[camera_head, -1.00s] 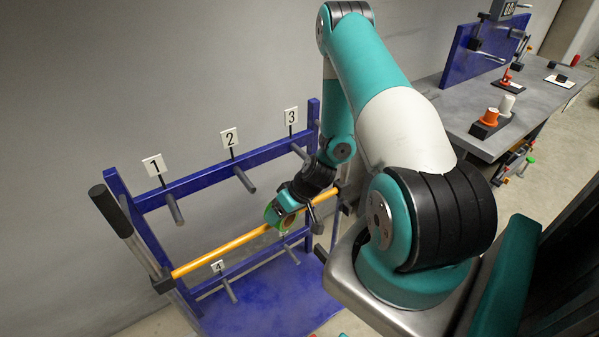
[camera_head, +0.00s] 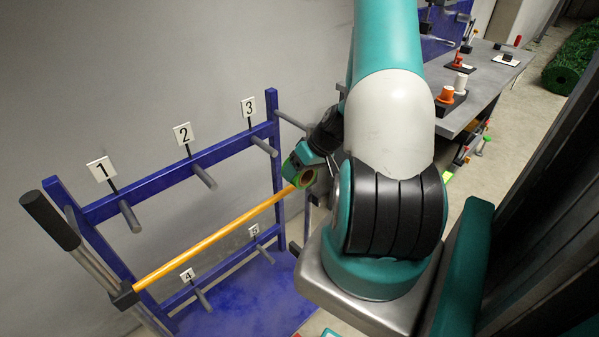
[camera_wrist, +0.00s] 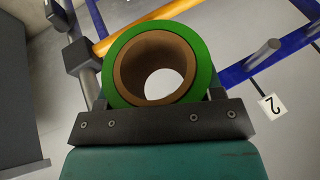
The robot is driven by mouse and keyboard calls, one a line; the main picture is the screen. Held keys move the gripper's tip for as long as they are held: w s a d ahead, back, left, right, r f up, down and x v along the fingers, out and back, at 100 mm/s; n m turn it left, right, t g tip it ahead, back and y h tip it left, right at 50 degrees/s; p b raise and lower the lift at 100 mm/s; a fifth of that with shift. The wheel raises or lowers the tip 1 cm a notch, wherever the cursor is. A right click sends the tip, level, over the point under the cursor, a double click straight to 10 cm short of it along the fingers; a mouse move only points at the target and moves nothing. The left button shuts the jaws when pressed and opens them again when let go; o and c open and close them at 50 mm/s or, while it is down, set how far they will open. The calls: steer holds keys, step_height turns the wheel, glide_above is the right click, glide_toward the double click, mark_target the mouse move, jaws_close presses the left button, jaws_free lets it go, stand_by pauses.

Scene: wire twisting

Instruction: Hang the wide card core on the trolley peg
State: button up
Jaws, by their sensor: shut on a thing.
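My gripper (camera_wrist: 155,120) is shut on a ring-shaped core with a green outer band and a brown card inside (camera_wrist: 119,75). The core also shows in the head view (camera_head: 306,178), near the right end of the yellow bar. The blue trolley (camera_head: 160,184) carries grey pegs with number plates. Peg 1 (camera_head: 130,216), peg 2 (camera_head: 205,177) and peg 3 (camera_head: 264,147) are on the upper rail. Peg 4 (camera_head: 203,299) and peg 5 (camera_head: 265,255) are on the lower rail. All these pegs look bare. The core hangs on none of them.
The yellow bar (camera_head: 210,240) crosses in front of the trolley, with a black-ended handle (camera_head: 50,220) at the left. A grey workbench (camera_head: 480,90) with orange and white spools stands at the back right. A plain wall is behind the trolley.

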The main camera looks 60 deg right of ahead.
mark_target(265, 147)
steer(key=shift+w+d, duration=0.2)
steer(key=shift+w, duration=0.65)
steer(key=shift+w+d, duration=0.2)
steer(key=shift+w, duration=0.65)
steer(key=shift+w+d, duration=0.2)
steer(key=shift+w, duration=0.65)
steer(key=shift+w+d+b, duration=0.2)
steer(key=shift+w+d, duration=0.15)
steer(key=shift+w, duration=1.1)
steer(key=shift+w+d+b, duration=0.15)
steer(key=shift+w+d, duration=0.2)
steer(key=shift+w, duration=1.15)
steer(key=shift+w+d+b, duration=0.2)
steer(key=shift+w+d, duration=0.15)
steer(key=shift+w, duration=1.1)
steer(key=o, duration=1)
steer(key=b+v, duration=0.1)
steer(key=v, duration=1.6)
steer(key=shift+s+d+r+b, duration=0.1)
steer(key=shift+s+d+b, duration=0.05)
steer(key=shift+b, duration=0.25)
